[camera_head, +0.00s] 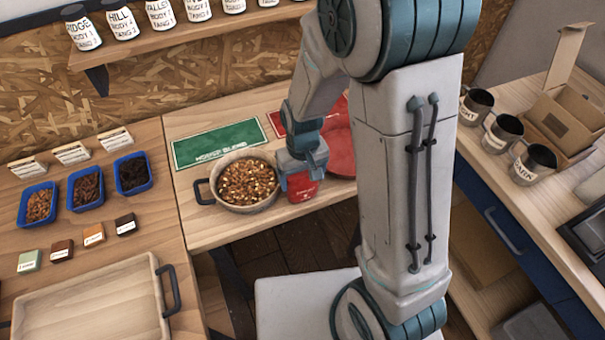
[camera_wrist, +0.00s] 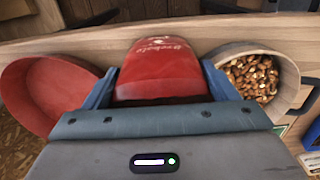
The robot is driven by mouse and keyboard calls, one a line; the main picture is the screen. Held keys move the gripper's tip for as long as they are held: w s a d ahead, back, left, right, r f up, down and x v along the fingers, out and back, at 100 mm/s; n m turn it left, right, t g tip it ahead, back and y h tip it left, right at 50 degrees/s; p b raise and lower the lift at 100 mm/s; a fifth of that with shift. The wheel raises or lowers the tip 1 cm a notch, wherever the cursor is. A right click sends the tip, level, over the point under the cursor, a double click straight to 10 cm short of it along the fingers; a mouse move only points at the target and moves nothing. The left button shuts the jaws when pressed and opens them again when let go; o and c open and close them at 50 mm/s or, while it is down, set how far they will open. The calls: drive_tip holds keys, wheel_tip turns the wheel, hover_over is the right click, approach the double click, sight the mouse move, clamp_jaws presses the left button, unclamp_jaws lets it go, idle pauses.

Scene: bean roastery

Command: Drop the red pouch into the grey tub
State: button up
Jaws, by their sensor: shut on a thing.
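The red pouch (camera_head: 301,188) is held between the fingers of my gripper (camera_head: 302,165), which is shut on it. In the wrist view the pouch (camera_wrist: 158,62) fills the space between the two blue fingers (camera_wrist: 160,88). The round grey tub (camera_head: 252,208) stands on the wooden table just left of the pouch, with a dark handle on its left side. It holds a mix of brown and pale pieces. In the wrist view the grey tub (camera_wrist: 290,72) is at the right, beside the right finger. The pouch is beside the tub, not over its opening.
A red tub (camera_head: 342,158), partly hidden by my arm, stands right of the gripper; the wrist view shows it at left (camera_wrist: 45,95). A green sign (camera_head: 216,143) lies behind the grey tub. Blue trays (camera_head: 88,205) and a wooden tray (camera_head: 95,300) are on the left table.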

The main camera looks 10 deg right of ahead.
drive_tip(key=shift+f, duration=0.2)
drive_tip(key=shift+f, duration=0.15)
drive_tip(key=o, duration=1.3)
